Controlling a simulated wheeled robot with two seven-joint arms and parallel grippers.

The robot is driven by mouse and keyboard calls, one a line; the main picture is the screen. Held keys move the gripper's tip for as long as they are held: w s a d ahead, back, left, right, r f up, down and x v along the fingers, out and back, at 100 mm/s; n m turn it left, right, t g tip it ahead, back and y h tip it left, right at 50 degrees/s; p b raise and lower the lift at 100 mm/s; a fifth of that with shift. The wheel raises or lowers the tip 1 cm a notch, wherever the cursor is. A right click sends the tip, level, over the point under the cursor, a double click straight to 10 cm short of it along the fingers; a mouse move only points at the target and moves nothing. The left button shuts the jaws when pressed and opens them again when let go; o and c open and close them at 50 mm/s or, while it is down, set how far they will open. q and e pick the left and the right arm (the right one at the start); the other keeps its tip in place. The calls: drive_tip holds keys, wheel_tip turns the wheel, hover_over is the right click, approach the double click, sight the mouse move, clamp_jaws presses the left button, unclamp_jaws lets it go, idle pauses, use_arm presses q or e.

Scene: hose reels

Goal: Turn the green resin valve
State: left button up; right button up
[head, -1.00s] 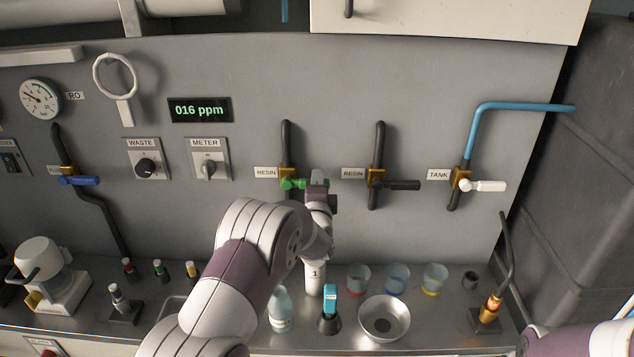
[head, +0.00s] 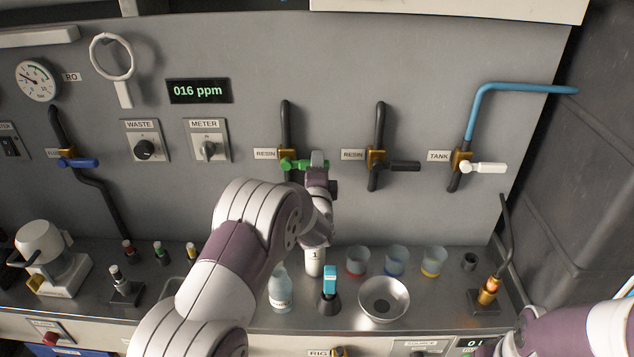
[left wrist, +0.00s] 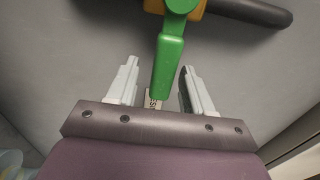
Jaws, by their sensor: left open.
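The green resin valve handle (head: 296,165) sits on a brass body on the dark pipe beside the left RESIN label (head: 265,154). It points sideways to the right, toward my left gripper (head: 318,160). In the left wrist view, the green handle (left wrist: 170,60) reaches down between the two pale fingers of my left gripper (left wrist: 157,75). The gripper is open, with a gap showing on each side of the handle. My right arm shows at the lower right of the head view, but its gripper is out of view.
A second RESIN valve with a black handle (head: 404,166) and a TANK valve with a white handle (head: 484,168) are to the right. Below are a bottle (head: 280,291), a metal bowl (head: 384,298), several cups and a burner-like brass fixture (head: 488,291). The display (head: 199,90) reads 016 ppm.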

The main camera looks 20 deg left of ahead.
use_arm(q)
drive_tip(key=b+v, duration=0.1)
drive_tip(key=v, duration=1)
drive_tip(key=shift+s+b, duration=0.25)
drive_tip(key=shift+b, duration=0.15)
drive_tip(key=shift+d, duration=0.1)
